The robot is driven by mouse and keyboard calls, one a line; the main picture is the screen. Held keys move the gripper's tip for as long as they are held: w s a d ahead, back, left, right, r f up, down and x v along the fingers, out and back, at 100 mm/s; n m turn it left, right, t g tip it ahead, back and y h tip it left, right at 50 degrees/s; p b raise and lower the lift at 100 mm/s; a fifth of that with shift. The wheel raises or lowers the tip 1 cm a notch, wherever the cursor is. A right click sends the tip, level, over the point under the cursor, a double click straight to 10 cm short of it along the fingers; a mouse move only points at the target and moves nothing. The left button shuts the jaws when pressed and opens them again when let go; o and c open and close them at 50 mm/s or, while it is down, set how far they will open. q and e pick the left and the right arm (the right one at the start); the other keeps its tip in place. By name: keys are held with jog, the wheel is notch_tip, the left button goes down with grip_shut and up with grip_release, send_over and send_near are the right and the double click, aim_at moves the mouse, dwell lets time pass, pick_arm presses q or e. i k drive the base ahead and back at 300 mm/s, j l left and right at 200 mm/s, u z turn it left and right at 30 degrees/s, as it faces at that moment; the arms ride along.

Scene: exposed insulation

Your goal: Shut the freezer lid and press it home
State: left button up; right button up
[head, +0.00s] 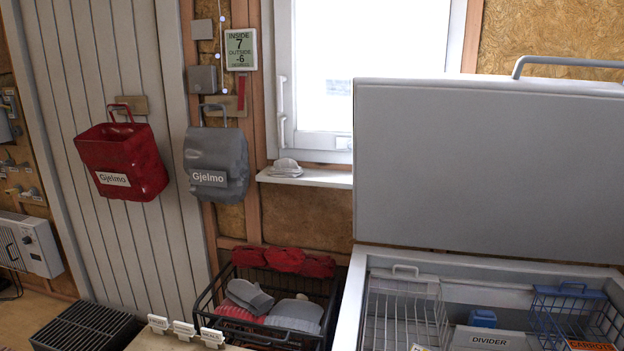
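The chest freezer (350,300) stands at the lower right, and its right side runs out of the frame. Its light grey lid (480,165) is raised upright behind the opening, with a grey bar handle (570,60) along its top edge. Neither of my grippers shows in the head view.
A black wire crate (215,325) with gloves and red cloth items stands left of the freezer. A red bag (122,160) and a grey bag (216,165) hang on the wall. A window (370,40) is behind the lid. A black grate (85,325) is at lower left.

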aim_at(515, 165)
jog(key=z, duration=1.6)
